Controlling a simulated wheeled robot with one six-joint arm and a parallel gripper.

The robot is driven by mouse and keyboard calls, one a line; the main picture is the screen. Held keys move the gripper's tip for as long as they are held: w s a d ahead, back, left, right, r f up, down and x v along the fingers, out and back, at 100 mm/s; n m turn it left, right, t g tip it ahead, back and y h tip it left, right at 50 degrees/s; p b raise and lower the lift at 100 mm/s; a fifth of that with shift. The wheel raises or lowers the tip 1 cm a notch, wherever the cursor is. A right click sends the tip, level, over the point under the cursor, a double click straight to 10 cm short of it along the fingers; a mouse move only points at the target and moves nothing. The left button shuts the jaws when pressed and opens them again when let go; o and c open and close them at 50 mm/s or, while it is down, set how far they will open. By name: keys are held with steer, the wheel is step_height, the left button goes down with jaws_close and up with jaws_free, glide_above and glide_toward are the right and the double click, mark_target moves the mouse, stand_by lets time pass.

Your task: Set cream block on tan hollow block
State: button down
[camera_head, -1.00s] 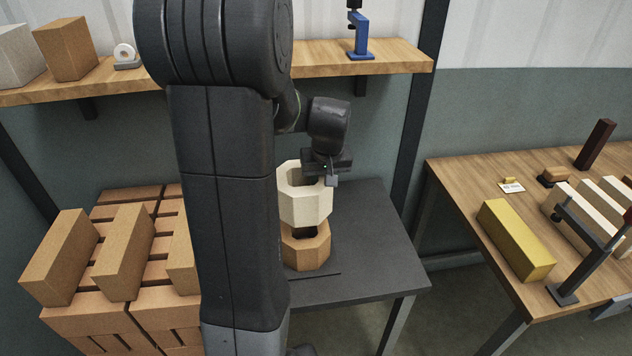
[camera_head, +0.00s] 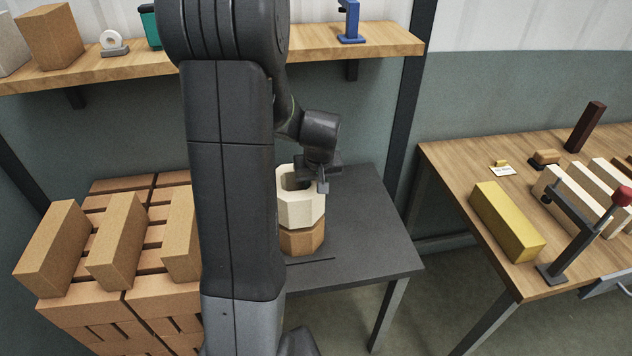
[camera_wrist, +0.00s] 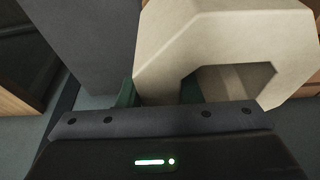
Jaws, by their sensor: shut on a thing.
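The cream block (camera_head: 301,208) is a hollow, faceted block with an opening in its top. It sits upright directly above the tan hollow block (camera_head: 302,240), with no clear gap between them in the head view. The tan block stands on the dark table. My gripper (camera_head: 318,182) is shut on the cream block's wall at its right rim. In the wrist view the cream block (camera_wrist: 215,45) fills the upper right, with green finger pads (camera_wrist: 160,95) at its wall. The tan block's opening is hidden under the cream block. My arm hides the left part of the table.
The dark table (camera_head: 375,240) is clear to the right of the blocks. Brick stacks (camera_head: 110,250) stand at left. A wooden bench (camera_head: 450,170) at right holds a yellow block (camera_head: 507,220) and a clamp. A shelf (camera_head: 380,42) runs behind.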

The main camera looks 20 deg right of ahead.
steer(key=shift+f+b, duration=0.4)
steer(key=shift+f, duration=0.05)
steer(key=c, duration=1)
jaws_free()
steer(key=shift+c, duration=0.2)
steer(key=shift+r+p, duration=0.75)
steer(key=v, duration=1.1)
steer(key=shift+s+r+b, duration=0.25)
steer(key=shift+r+b, duration=0.05)
steer(key=shift+b, duration=0.05)
